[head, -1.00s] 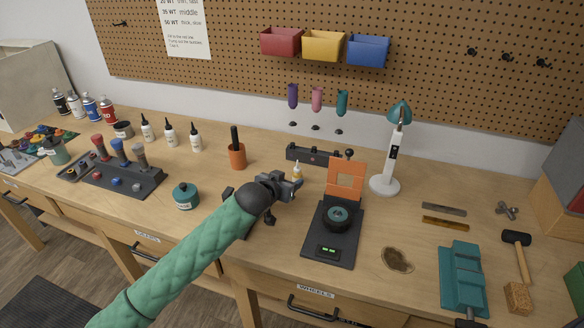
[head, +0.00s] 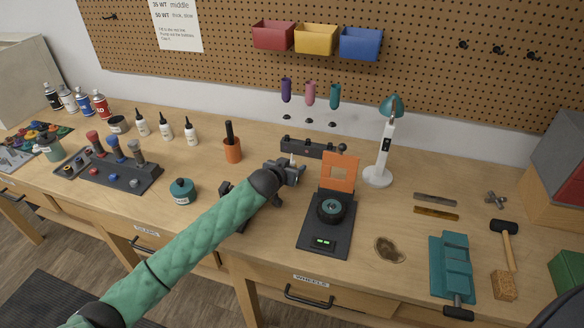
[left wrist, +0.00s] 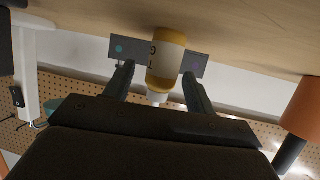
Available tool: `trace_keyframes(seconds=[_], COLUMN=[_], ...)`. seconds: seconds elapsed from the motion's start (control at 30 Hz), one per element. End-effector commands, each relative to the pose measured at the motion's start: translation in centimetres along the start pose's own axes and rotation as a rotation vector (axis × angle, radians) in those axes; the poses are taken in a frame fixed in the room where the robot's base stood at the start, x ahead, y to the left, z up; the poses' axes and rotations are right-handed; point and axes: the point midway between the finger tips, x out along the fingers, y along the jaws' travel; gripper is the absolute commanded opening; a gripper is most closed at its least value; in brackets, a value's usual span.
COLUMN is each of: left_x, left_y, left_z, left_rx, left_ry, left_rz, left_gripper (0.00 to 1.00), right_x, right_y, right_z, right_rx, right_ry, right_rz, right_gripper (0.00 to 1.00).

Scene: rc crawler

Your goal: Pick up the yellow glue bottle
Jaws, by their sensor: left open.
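The yellow glue bottle (left wrist: 166,62) has a pale label and a white nozzle. In the left wrist view, which shows the bench upside down, it stands between the two spread fingers of my left gripper (left wrist: 161,56). A gap seems to show on the left side; on the right, finger and bottle nearly meet, and I cannot tell if they touch. In the head view my left gripper (head: 296,171) is low over the bench, left of the orange panel. It hides most of the bottle; only the pale tip shows (head: 293,159). My right gripper is not in view.
A dark scale-like stand (head: 327,228) with a wheel and orange panel (head: 339,172) is close to the right. A black rack (head: 308,148) lies behind. A lamp (head: 378,176) stands further right.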

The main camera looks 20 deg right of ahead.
Motion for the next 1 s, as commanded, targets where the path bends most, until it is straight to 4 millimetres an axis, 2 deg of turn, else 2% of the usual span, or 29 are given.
trace_keyframes(seconds=[0.3, 0.37, 0.53, 0.6, 0.83, 0.97, 1.0], left_x=[0.4, 0.4, 0.4, 0.4, 0.4, 0.1, -0.1], left_y=[0.0, 0.0, 0.0, 0.0, 0.0, 0.0, 0.0], left_z=[0.1, 0.1, 0.1, 0.0, 0.0, -0.8, -1.2], left_rx=[0.000, 0.000, 0.000, 0.000, 0.000, 0.000, 0.001], left_ry=[0.000, 0.000, 0.000, 0.000, 0.000, 0.003, 0.003], left_rz=[0.000, 0.000, 0.000, 0.000, 0.000, 0.001, 0.001], left_gripper=[0.56, 0.46, 0.12, 0.04, 0.03, 0.03, 0.03], right_x=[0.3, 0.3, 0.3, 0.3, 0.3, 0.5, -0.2], right_y=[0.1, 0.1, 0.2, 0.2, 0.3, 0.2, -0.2], right_z=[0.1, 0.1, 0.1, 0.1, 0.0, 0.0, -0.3], right_rx=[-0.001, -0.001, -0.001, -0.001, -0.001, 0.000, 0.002], right_ry=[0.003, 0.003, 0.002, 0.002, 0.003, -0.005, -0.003], right_rz=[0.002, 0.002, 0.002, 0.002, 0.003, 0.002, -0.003], right_gripper=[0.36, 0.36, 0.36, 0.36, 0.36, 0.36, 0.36])
